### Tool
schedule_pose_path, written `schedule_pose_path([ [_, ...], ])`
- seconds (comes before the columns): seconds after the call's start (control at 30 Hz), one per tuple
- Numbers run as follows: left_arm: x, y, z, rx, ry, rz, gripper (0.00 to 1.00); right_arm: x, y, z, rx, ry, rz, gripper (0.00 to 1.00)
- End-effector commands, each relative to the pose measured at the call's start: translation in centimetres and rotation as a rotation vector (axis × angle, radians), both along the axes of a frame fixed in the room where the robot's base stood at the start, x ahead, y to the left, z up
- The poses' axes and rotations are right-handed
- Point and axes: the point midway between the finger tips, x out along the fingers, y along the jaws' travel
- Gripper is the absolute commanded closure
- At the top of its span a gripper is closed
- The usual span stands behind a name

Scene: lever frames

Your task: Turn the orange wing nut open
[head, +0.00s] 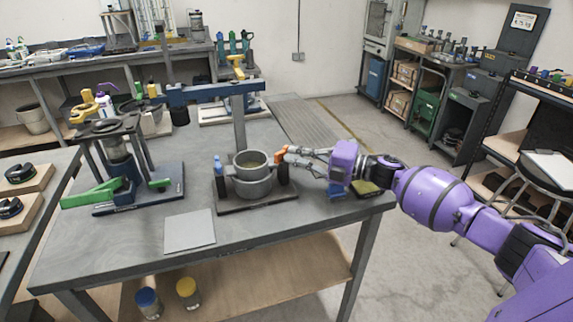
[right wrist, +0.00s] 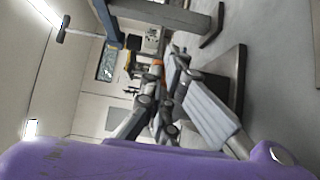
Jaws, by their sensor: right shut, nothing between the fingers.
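The orange wing nut (head: 280,157) sits at the upper right side of a round grey pot-like part (head: 252,183) on a dark base plate (head: 257,204). My right gripper (head: 289,153) reaches in from the right, with its fingertips right beside the wing nut. Its fingers are shut with nothing between them. In the right wrist view a small orange patch of the wing nut (right wrist: 158,62) shows just past the fingers (right wrist: 168,72), which hide part of it. I cannot tell whether the fingers touch it. My left gripper is in neither view.
A post with a blue crossbar (head: 217,90) stands behind the pot. A fixture with a green lever (head: 91,195) stands at the left on the table (head: 125,255). A grey plate (head: 190,231) lies in front. A yellow-green item (head: 367,187) lies under my right wrist.

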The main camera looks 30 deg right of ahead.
Motion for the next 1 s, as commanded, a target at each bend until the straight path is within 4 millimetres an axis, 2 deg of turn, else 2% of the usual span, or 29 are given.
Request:
schedule_pose_path([
  [0.67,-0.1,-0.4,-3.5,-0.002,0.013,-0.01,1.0,0.5,-0.8,-0.2,-0.001,0.0,0.192,1.0],
  [1.0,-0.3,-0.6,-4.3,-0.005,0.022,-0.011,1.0,0.9,-0.9,-0.2,-0.001,0.001,0.191,1.0],
])
